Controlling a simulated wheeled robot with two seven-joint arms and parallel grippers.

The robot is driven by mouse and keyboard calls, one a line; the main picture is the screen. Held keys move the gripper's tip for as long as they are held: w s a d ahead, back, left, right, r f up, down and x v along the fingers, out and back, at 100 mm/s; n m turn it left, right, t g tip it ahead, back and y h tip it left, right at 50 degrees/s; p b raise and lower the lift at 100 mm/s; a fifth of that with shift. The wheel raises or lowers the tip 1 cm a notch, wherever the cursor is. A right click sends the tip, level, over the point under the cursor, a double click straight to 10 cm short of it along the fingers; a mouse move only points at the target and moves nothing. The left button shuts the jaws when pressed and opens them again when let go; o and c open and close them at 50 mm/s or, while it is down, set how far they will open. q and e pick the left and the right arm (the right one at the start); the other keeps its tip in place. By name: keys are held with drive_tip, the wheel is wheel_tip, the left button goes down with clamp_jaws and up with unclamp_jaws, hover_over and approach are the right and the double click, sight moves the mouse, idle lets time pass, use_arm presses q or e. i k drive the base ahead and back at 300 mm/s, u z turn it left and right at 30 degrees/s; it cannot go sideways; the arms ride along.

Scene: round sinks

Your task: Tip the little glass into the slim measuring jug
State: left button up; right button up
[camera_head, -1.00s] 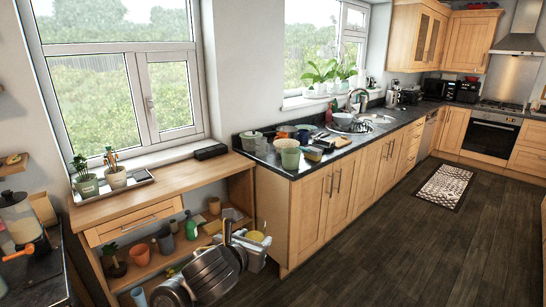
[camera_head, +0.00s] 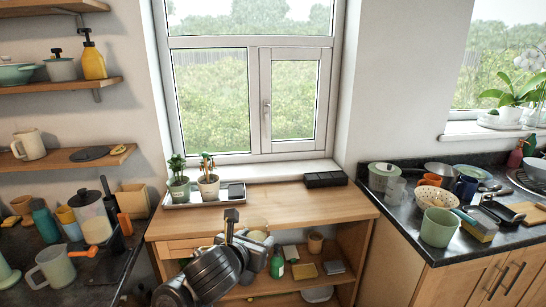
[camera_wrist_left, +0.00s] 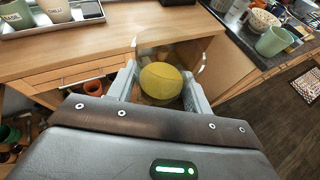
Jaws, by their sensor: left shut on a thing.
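My left gripper (camera_head: 262,246) is shut on a small clear glass with yellow contents (camera_head: 257,235), in front of the wooden side table. In the left wrist view, yellow contents (camera_wrist_left: 162,82) show between the two pale fingers of my left gripper (camera_wrist_left: 161,90), and thin curved edges look like the clear rim. The glass seems roughly upright. A pale jug with a handle (camera_head: 55,268) stands on the dark counter at the left, apart from the gripper. It may be the measuring jug, but I cannot tell for sure. My right gripper is out of view.
The wooden table (camera_head: 270,205) has a clear middle, with potted plants on a tray (camera_head: 203,196). A right counter (camera_head: 405,235) holds crockery.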

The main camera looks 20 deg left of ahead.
sight(53, 262)
drive_tip(key=u, duration=0.85)
drive_tip(key=i, duration=0.75)
drive_tip(key=u, duration=0.9)
